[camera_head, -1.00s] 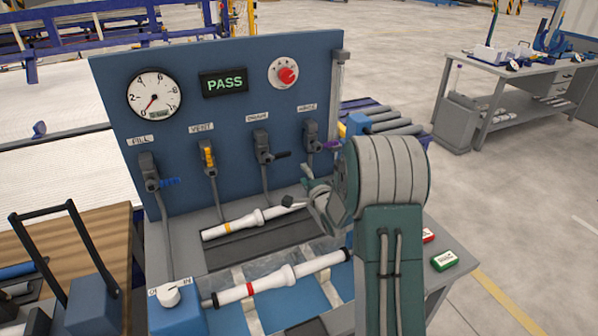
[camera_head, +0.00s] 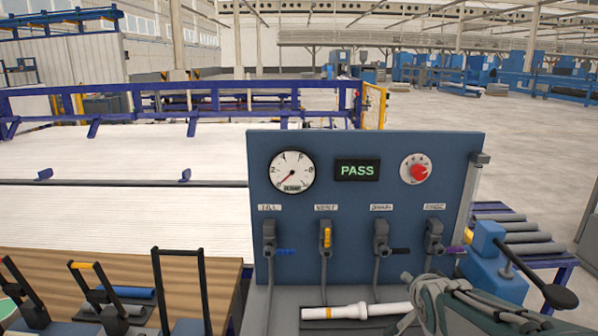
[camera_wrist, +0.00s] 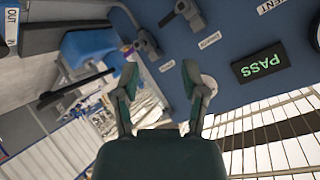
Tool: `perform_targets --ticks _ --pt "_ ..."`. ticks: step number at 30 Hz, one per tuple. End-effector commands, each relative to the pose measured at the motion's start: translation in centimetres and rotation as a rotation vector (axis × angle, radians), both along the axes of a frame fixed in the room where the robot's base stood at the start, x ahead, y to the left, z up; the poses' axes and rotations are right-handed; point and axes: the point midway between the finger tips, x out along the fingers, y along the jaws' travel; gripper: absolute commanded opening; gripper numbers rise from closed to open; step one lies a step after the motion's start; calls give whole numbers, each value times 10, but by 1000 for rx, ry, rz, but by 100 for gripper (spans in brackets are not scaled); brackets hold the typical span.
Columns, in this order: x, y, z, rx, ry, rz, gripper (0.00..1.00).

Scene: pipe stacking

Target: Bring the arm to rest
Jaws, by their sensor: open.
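My gripper (camera_wrist: 160,74) is open and empty in the wrist view, its two dark green fingers apart. Beyond the fingers the wrist view shows the blue test panel (camera_wrist: 230,35), tilted in the picture. In the head view, my green and grey arm (camera_head: 470,308) is low at the right, in front of the panel (camera_head: 340,205); whether the gripper's jaws show there I cannot tell. A white pipe with an orange band (camera_head: 345,312) lies at the panel's foot, its right end close to my arm in the picture.
The panel has a gauge (camera_head: 291,176), a display reading PASS (camera_head: 357,170), a red knob (camera_head: 419,171) and several valve levers. A blue device with a black lever (camera_head: 500,275) stands right of the panel. Black-handled frames (camera_head: 180,285) stand at lower left. Open floor lies behind at right.

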Motion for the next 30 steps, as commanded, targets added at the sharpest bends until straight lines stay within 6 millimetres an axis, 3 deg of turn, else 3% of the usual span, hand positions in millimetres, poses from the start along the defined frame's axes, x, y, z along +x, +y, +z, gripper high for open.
perform_targets --ticks 5,12,18,22,30 --pt "-65 27 11 -140 163 131 56" --pt "-160 59 7 -294 382 383 56" --pt "-220 77 -1 -368 500 578 56" --pt "-234 81 -4 -384 529 626 56" --pt "-234 81 -4 -385 531 629 56"
